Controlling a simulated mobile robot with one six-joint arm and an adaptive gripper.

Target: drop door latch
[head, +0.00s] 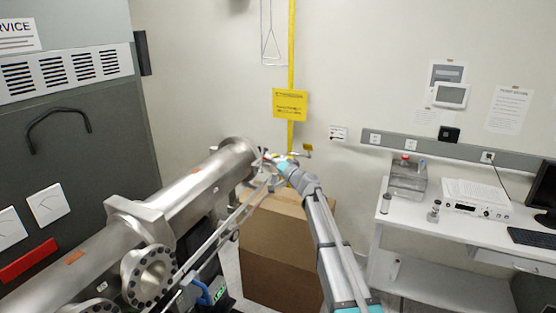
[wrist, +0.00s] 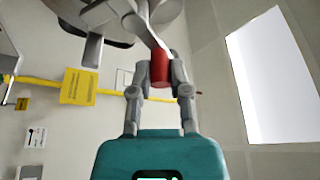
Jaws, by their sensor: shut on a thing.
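The latch shows in the wrist view as a bent metal lever (wrist: 146,32) with a red cylindrical grip (wrist: 159,77) at its lower end. My gripper (wrist: 161,68) is shut on the red grip, one finger on each side. The lever runs up from the grip to rounded metal parts at the top of the view. In the head view, my gripper (head: 271,160) is at the far end of the metal vacuum chamber (head: 190,205). The latch is too small and too covered by the gripper to make out there.
Brown cardboard boxes (head: 272,250) stand below my arm. A yellow strip with a yellow sign (head: 290,104) runs up the wall behind. A grey cabinet (head: 75,140) is at the left. A white desk (head: 420,222) with instruments stands at the right.

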